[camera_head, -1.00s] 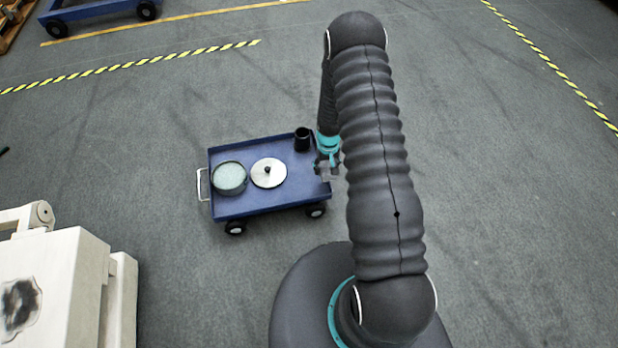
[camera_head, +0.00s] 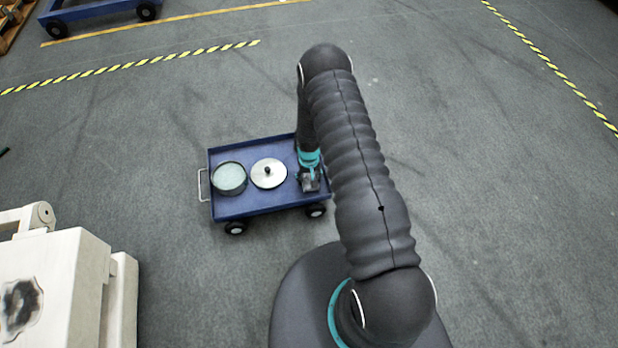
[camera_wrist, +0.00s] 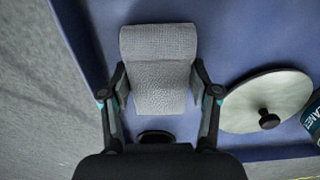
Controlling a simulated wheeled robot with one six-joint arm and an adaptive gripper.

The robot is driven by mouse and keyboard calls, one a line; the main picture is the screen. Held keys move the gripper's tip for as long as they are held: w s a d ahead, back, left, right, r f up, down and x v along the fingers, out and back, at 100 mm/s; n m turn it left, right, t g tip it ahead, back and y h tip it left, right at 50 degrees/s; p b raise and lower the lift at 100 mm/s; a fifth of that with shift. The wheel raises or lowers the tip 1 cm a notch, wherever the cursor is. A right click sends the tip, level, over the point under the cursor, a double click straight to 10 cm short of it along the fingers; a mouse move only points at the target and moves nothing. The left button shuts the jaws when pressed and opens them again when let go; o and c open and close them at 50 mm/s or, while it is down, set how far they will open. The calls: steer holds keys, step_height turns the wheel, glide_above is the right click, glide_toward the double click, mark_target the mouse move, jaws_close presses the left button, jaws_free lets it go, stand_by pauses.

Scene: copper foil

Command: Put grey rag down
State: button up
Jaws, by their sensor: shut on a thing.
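The grey rag (camera_wrist: 158,70) is a folded, woven-looking cloth held between the two fingers of my gripper (camera_wrist: 160,95) in the wrist view. In the head view my gripper (camera_head: 311,182) is over the right end of the blue cart (camera_head: 265,205), with the rag showing small and dark grey there. The cart's blue deck lies beneath the rag in the wrist view. I cannot tell whether the rag touches the deck.
A round metal lid (camera_head: 268,173) with a black knob lies on the cart left of my gripper. A round tin (camera_head: 229,178) stands at the cart's left end. A black cup's rim (camera_wrist: 156,137) shows close to my gripper. A beige machine (camera_head: 60,285) stands at lower left.

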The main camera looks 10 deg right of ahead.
steer(key=shift+f, duration=0.15)
steer(key=o, duration=1.3)
